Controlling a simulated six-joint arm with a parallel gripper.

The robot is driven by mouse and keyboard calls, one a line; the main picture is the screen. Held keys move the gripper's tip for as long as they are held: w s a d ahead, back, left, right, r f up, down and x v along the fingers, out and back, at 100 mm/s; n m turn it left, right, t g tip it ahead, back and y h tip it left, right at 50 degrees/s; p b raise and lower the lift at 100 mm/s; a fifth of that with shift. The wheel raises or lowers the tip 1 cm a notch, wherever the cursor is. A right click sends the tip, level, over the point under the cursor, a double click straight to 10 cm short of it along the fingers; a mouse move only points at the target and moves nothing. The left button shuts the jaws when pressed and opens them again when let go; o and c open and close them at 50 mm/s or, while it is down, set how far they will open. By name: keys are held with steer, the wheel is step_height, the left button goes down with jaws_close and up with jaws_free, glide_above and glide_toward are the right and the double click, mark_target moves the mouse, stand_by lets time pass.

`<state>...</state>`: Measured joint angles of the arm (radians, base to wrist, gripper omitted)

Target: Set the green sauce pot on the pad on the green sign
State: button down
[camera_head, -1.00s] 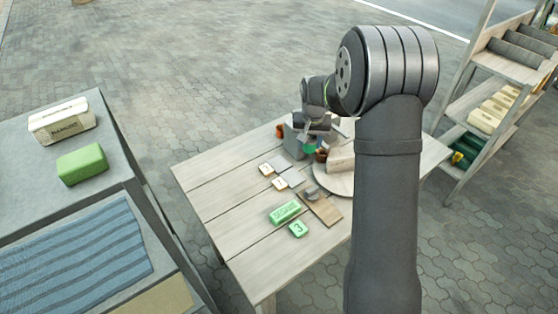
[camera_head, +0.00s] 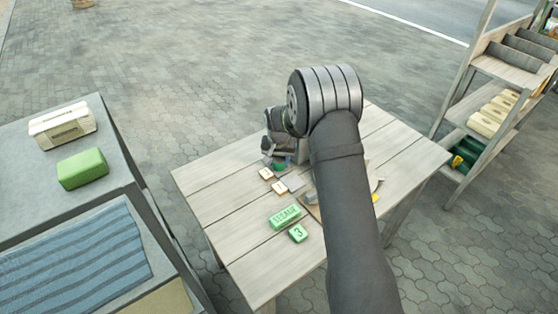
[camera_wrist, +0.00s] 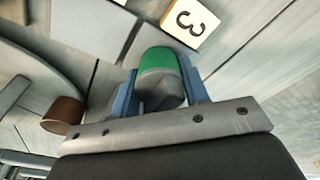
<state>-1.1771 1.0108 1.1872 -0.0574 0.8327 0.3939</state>
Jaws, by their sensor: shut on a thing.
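My gripper (camera_wrist: 160,95) is shut on the green sauce pot (camera_wrist: 160,60), a small rounded pot with a green end and a grey part, held between blue fingers. In the head view the pot (camera_head: 279,164) shows as a small green patch under my gripper (camera_head: 278,158), by the pale number tiles. Whether it touches the table is unclear. The green sign (camera_head: 298,233) bears a 3 and lies nearer the front, beside a longer green lettered block (camera_head: 285,216). A grey pad (camera_head: 294,182) lies beside the pale tiles.
Two pale number tiles, one (camera_head: 266,173) behind the other (camera_head: 279,187), lie on the plank table (camera_head: 235,200). The wrist view shows one tile (camera_wrist: 190,22) and a brown cup (camera_wrist: 62,115). My arm hides much of the table's middle. The left front is clear.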

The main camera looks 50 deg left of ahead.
steer(key=shift+f, duration=0.15)
steer(key=c, duration=0.8)
jaws_free()
steer(key=r, duration=0.8)
steer(key=s+d+r, duration=0.1)
steer(key=r, duration=0.3)
steer(key=shift+r, duration=0.15)
